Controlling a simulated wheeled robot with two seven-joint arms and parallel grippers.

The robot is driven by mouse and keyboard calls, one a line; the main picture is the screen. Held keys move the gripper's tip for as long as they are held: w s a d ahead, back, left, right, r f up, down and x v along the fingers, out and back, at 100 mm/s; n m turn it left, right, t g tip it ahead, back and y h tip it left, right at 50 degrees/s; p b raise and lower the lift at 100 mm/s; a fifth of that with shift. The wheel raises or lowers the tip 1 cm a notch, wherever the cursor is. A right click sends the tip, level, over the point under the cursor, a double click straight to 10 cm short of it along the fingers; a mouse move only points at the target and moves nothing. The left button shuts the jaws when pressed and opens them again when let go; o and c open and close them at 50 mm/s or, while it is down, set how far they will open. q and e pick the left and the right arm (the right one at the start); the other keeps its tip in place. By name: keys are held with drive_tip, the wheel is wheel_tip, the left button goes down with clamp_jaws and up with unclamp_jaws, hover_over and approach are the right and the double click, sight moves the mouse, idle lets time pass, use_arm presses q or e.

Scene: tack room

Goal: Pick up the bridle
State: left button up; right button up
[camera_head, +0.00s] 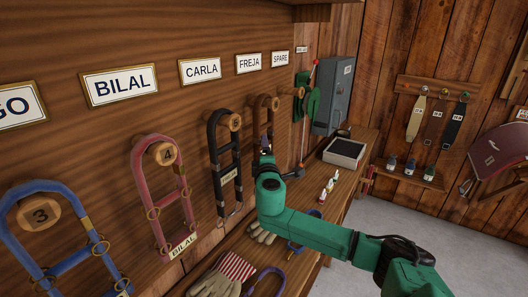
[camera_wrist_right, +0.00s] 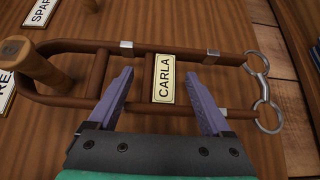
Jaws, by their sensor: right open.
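A brown bridle with metal rings and a CARLA tag (camera_wrist_right: 165,79) hangs on a wooden peg (camera_wrist_right: 30,62) in the right wrist view. In the head view this brown bridle (camera_head: 255,113) hangs at the far end of the row, its lower part hidden by my arm. My right gripper (camera_wrist_right: 159,73) is open, its purple fingers on either side of the tagged cross strap. I cannot tell whether they touch it. In the head view the right gripper (camera_head: 265,150) is small against the wall. My left gripper is not in view.
Blue (camera_head: 60,267), red (camera_head: 153,208) and black (camera_head: 214,160) bridles hang nearer on the same wall. Below is a wooden bench (camera_head: 344,187) with gloves (camera_head: 216,283), a striped cloth (camera_head: 236,267) and a tray (camera_head: 344,152). A grey cabinet (camera_head: 336,95) stands beyond.

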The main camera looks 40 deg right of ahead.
clamp_jaws()
drive_tip(key=shift+f, duration=0.1)
idle(1.1)
